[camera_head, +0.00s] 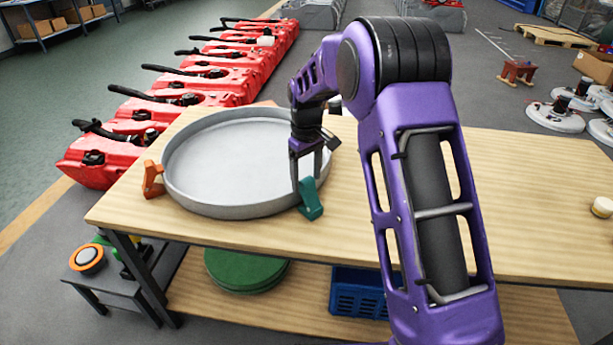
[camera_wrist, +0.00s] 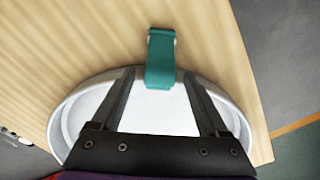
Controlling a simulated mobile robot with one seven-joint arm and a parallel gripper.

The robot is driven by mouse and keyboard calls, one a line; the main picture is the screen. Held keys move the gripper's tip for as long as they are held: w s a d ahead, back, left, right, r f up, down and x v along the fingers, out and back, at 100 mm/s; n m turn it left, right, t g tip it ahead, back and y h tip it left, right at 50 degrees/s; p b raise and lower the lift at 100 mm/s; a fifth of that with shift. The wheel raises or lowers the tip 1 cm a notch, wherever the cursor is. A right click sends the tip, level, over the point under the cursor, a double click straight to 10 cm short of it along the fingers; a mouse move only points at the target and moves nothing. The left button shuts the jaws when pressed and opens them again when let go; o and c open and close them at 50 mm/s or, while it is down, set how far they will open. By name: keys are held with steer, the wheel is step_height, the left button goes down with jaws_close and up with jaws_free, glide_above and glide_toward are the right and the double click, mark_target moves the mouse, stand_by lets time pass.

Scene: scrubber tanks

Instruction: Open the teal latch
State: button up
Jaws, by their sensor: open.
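The teal latch (camera_head: 310,199) is at the near right rim of a round grey pan (camera_head: 229,165) on a wooden workbench. In the wrist view the latch (camera_wrist: 161,58) lies across the pan's rim, centred ahead of my fingers. My gripper (camera_head: 307,185) points down at the rim just above the latch. In the wrist view my gripper (camera_wrist: 160,85) has its two fingers spread apart with nothing between them, one to each side of the latch's near end. I cannot tell whether a finger touches it.
An orange latch (camera_head: 153,180) is on the pan's left side. The workbench (camera_head: 530,210) is bare to the right except for a small pale jar (camera_head: 602,207). Red tanks (camera_head: 190,95) stand in a row behind. A blue crate (camera_head: 358,294) and green discs (camera_head: 245,270) are on the lower shelf.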

jaws_close()
stand_by(0.4)
stand_by(1.0)
